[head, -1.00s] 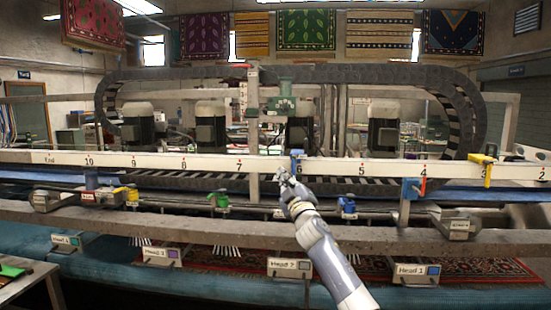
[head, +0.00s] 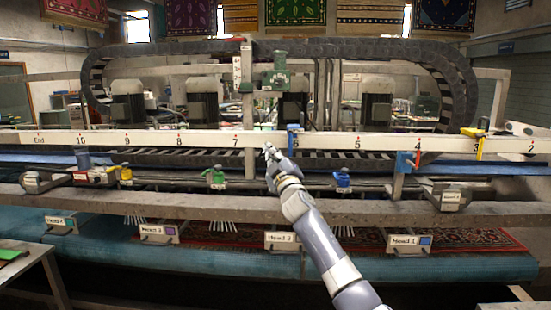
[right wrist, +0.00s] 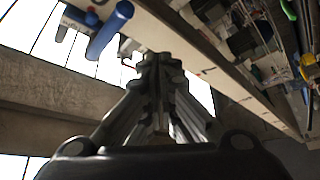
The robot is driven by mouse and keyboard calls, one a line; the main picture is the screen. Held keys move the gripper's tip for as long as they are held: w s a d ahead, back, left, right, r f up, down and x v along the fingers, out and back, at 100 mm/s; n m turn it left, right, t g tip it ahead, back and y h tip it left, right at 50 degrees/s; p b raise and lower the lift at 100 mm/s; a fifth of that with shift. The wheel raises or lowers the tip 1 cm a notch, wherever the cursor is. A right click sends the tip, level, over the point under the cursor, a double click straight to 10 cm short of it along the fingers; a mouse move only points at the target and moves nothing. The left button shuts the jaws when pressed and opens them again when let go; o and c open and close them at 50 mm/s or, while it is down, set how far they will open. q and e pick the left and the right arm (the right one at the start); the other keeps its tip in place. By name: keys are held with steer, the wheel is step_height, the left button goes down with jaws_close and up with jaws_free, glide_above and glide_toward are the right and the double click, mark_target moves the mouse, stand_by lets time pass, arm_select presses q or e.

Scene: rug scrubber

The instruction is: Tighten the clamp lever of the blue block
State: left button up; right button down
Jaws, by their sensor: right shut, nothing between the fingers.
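A blue block (head: 292,138) sits on the white numbered rail (head: 200,139) by the 6 mark. Another blue block (head: 405,162) with an orange-red lever sits near the 4 mark. I cannot tell from the pictures alone which one is meant. My right gripper (head: 268,151) is shut and empty, just left of the block at 6 and in front of the rail's lower edge. In the right wrist view, its closed fingers (right wrist: 155,68) lie below the rail edge, apart from a blue cylindrical handle (right wrist: 110,30) at upper left. My left gripper is out of view.
A yellow block (head: 474,132) sits near the 3 mark. Below the rail are a green clamp (head: 215,178), a blue clamp (head: 342,179) and a yellow one (head: 126,174). A grey beam (head: 200,205) runs across the front, above the labelled heads and rug.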

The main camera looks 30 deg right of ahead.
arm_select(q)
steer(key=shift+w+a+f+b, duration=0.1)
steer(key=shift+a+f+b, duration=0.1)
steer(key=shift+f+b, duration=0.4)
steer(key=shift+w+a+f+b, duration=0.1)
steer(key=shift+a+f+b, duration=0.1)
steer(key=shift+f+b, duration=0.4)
arm_select(e)
steer(key=s+a, duration=0.1)
steer(key=s, duration=0.9)
steer(key=shift+w+a, duration=0.1)
steer(key=shift+a, duration=0.05)
